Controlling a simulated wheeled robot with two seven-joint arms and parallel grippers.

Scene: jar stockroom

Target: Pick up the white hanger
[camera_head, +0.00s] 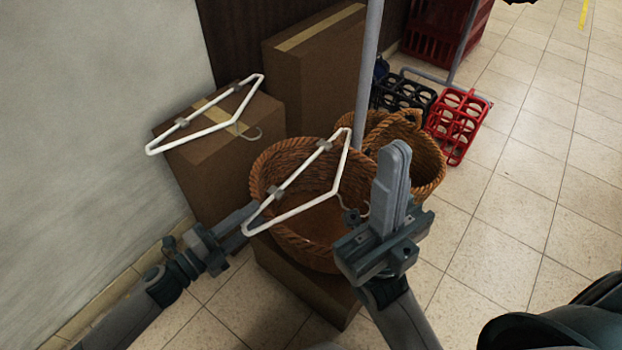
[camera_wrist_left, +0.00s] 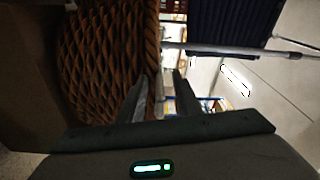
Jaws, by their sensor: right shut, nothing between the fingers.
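Two white hangers are in the head view. One white hanger (camera_head: 207,132) lies on top of a cardboard box (camera_head: 215,182) at the left, its hook toward the right. The other white hanger (camera_head: 297,211) lies across the top of a wicker basket (camera_head: 262,172), with its hook close to my right gripper. My left gripper (camera_head: 247,214) is beside the basket's left side, near that hanger's lower end. In the left wrist view its fingers (camera_wrist_left: 160,88) are apart with nothing seen between them. My right gripper (camera_head: 397,160) is shut and empty, pointing up in front of the baskets.
Smaller wicker baskets (camera_head: 428,152) stand right of the large one, behind my right gripper. The large basket rests on a low box (camera_head: 305,290). A taller cardboard box (camera_head: 315,75), a grey pole (camera_head: 368,65) and a red bottle carrier (camera_head: 458,125) stand behind. Tiled floor at right is clear.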

